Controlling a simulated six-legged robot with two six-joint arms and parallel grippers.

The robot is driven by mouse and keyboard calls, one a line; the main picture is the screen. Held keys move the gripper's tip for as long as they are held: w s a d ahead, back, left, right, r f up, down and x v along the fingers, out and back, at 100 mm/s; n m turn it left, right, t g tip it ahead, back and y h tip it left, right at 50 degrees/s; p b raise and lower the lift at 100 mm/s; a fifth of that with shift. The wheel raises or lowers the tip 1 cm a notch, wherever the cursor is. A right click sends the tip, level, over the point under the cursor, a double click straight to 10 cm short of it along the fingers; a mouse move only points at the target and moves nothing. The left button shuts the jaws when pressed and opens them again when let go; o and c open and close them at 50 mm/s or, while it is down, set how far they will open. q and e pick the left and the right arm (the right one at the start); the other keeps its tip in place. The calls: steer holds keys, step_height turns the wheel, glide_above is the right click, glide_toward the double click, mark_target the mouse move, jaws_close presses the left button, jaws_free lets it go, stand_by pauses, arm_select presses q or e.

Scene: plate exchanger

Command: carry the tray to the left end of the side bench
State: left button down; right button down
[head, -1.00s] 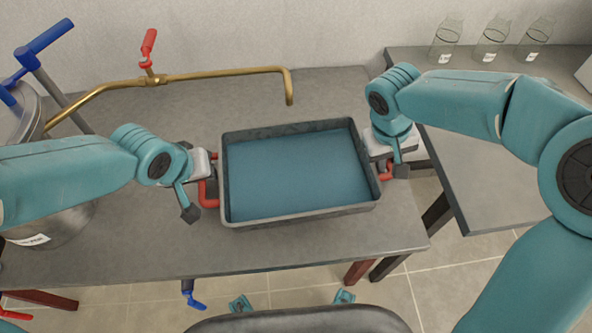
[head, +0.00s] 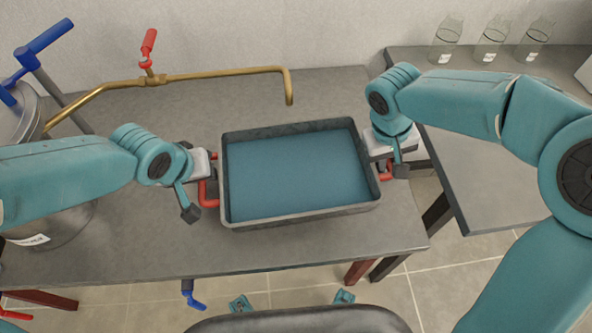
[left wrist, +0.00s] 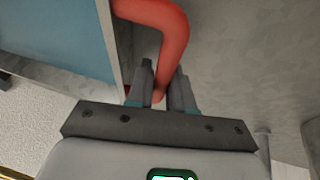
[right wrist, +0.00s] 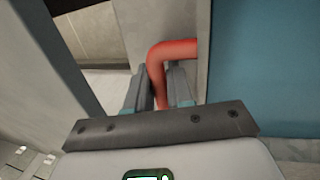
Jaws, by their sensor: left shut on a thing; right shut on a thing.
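The grey tray (head: 300,216) with blue liquid or a blue floor inside is over the main bench, in the middle of the head view. It has a red handle at each end. My left gripper (head: 207,172) is shut on the left red handle, which shows in the left wrist view (left wrist: 168,35). My right gripper (head: 385,163) is shut on the right red handle, which shows in the right wrist view (right wrist: 172,52). I cannot tell whether the tray touches the bench. The side bench (head: 490,180) is at the right, its left end nearest the tray.
Several glass bottles (head: 491,42) stand at the back of the side bench; its front part is clear. A brass pipe (head: 220,74) with a red valve handle (head: 149,45) reaches over the main bench (head: 330,240). A metal vessel (head: 55,225) stands at the left. A gap separates the benches.

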arm_select(q)
steer(key=shift+w+r, duration=0.1)
steer(key=shift+r, duration=0.1)
arm_select(e)
steer(key=shift+w+r, duration=0.1)
steer(key=shift+r, duration=0.1)
